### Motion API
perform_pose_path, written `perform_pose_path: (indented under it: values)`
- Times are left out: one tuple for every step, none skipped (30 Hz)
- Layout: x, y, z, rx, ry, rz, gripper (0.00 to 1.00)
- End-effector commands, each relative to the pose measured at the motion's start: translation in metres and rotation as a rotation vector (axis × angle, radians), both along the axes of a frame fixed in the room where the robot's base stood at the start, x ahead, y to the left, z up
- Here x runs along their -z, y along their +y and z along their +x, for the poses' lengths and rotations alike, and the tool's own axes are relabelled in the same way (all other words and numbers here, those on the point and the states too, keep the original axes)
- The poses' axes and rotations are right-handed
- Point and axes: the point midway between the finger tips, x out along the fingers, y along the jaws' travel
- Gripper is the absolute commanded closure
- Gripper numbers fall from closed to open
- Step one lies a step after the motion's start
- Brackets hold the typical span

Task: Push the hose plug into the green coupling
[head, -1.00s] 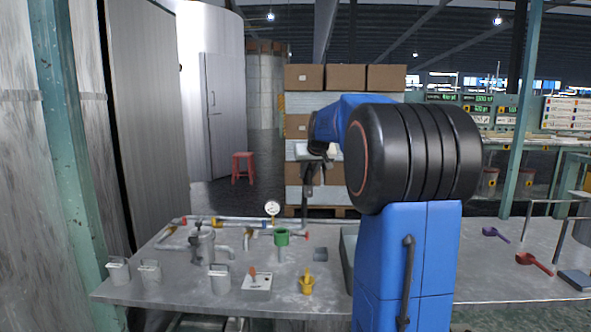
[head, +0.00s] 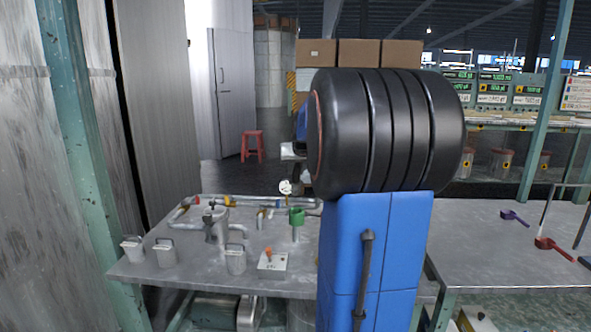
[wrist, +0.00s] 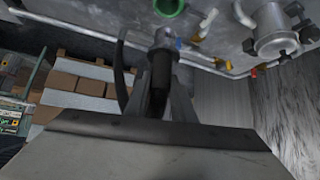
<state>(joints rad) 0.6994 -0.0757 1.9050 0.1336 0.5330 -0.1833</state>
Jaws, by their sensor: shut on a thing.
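The green coupling (head: 297,217) stands upright on the left bench, partly beside my black arm joint in the head view. In the wrist view its open ring (wrist: 169,8) is at the top edge. My gripper (wrist: 161,98) is shut on the hose plug (wrist: 160,72), a dark body between the two grey fingers, with a grey end beyond it. The plug appears apart from the coupling in the wrist view.
The bench (head: 200,281) carries pipework, a round gauge (head: 286,187), a metal pot (head: 215,222), several small grey canisters and a box with an orange lever (head: 272,261). A second bench with purple and red scoops is at right. Stacked cartons (head: 358,53) stand behind.

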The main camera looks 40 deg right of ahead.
Motion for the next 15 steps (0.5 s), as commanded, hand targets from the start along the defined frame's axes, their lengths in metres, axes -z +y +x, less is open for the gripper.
perform_pose_path:
  values:
    - [0.003,0.0,0.0,0.0,0.0,0.0,1.0]
    - [0.004,0.0,0.0,0.0,0.0,0.0,1.0]
    - [0.007,0.0,0.0,0.0,0.001,0.001,1.0]
    - [0.009,0.0,0.0,-0.001,0.0,0.001,1.0]
    - [0.012,0.0,0.0,-0.001,0.0,0.001,1.0]
    - [0.015,0.0,0.0,-0.001,0.0,0.001,1.0]
    - [0.018,0.0,0.0,-0.001,0.0,0.001,1.0]
    - [0.02,0.0,0.0,0.0,0.001,0.001,1.0]
    - [0.023,0.0,0.0,-0.001,0.002,0.001,1.0]
    - [0.026,0.0,0.0,-0.001,0.002,0.001,1.0]
    - [0.028,0.0,0.0,-0.001,0.002,0.001,1.0]
    - [0.031,0.0,0.0,-0.001,0.001,0.0,1.0]
    - [0.034,0.0,0.0,-0.001,0.001,0.0,1.0]
    - [0.036,0.0,0.0,-0.001,0.001,0.0,1.0]
    - [0.039,0.0,0.0,-0.001,0.002,0.001,1.0]
